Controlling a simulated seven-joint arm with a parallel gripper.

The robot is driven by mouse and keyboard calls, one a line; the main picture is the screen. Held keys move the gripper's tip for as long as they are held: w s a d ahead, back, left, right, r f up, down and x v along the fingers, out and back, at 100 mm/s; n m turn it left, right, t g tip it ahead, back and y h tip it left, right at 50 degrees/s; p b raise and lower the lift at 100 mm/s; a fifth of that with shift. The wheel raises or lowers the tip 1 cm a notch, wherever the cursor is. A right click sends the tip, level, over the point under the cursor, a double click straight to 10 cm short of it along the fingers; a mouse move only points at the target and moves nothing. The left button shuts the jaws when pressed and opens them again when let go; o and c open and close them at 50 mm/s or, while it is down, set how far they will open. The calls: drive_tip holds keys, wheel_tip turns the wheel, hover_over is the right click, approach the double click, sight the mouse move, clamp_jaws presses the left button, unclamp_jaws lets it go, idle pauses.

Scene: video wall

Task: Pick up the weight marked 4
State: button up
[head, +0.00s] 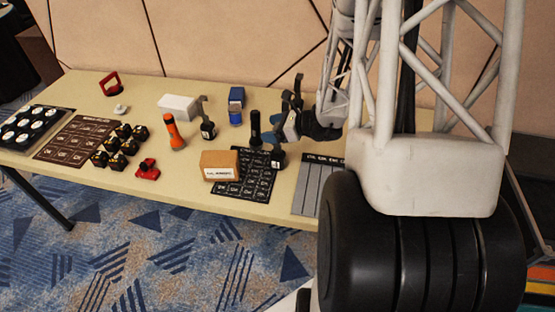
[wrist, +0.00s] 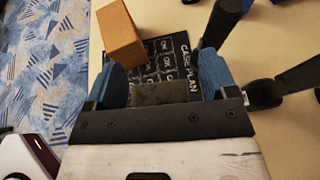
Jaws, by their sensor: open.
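My gripper (head: 291,103) is open above the right part of the table, near the upright black torch. In the wrist view its two blue fingers (wrist: 162,68) stand apart, with a dark block (wrist: 165,93) showing between them; I cannot tell if they touch it. In the head view a small dark weight-like block (head: 278,158) stands below my gripper at the right edge of the black mat. Another dark block with a grey hook-like upper part (head: 208,130) stands further left. No number is readable on either, so I cannot tell which is marked 4.
The black torch (head: 255,128) and a cardboard box (head: 220,165) stand by the black mat (head: 262,183). A grey panel (head: 315,190) lies right.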

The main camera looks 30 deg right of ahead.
drive_tip(key=shift+c, duration=0.3)
clamp_jaws()
drive_tip(key=shift+r, duration=0.15)
idle(0.4)
drive_tip(key=s+a+r, duration=0.2)
drive_tip(key=s, duration=0.5)
drive_tip(key=s+a+r, duration=0.2)
drive_tip(key=s+a, duration=0.1)
drive_tip(key=s, duration=0.5)
drive_tip(key=shift+a+r, duration=0.2)
drive_tip(key=shift+r, duration=0.15)
idle(0.3)
idle(0.6)
